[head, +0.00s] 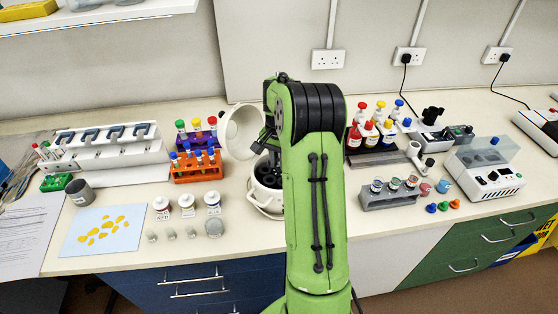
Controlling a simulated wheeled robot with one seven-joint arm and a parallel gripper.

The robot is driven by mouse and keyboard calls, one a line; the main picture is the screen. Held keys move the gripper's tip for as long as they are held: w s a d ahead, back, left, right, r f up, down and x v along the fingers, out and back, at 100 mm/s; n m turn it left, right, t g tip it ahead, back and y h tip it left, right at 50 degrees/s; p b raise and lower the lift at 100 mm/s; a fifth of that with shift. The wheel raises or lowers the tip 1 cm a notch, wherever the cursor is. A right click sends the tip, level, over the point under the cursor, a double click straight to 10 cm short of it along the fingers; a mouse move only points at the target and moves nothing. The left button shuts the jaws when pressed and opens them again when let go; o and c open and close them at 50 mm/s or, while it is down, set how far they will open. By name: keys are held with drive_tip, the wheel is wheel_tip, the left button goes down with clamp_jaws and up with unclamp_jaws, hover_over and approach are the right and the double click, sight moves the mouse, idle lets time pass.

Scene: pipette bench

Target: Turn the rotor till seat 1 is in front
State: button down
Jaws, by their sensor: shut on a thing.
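A small white centrifuge (268,209) stands in the middle of the bench, partly behind my arm. Its round lid (240,133) is tilted up and open to the left. Inside the bowl the dark rotor (266,183) shows in part; its right side is hidden by my arm. Seat numbers are too small to read, so I cannot tell which seat is in front. My gripper (263,163) reaches down over the bowl, beside the lid, and is shut on the rotor; its fingertips are hard to make out.
Left of the centrifuge stand orange (198,168) and purple tube racks and several small jars. A pipette stand (118,152) is further left. To the right are a grey rack (388,196), dropper bottles (371,133) and a white block device (490,178). Bench front below the centrifuge is clear.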

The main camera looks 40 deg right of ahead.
drive_tip(key=m+b, duration=0.1)
drive_tip(key=m, duration=0.5)
drive_tip(key=shift+w, duration=0.1)
drive_tip(key=m+b, duration=0.1)
drive_tip(key=m, duration=0.3)
drive_tip(key=shift+m+b, duration=0.55)
drive_tip(key=shift+m, duration=1.05)
drive_tip(key=shift+r, duration=0.1)
drive_tip(key=c, duration=1)
unclamp_jaws()
wheel_tip(320, 180, up, 16)
drive_tip(key=p, duration=0.4)
drive_tip(key=shift+f, duration=0.2)
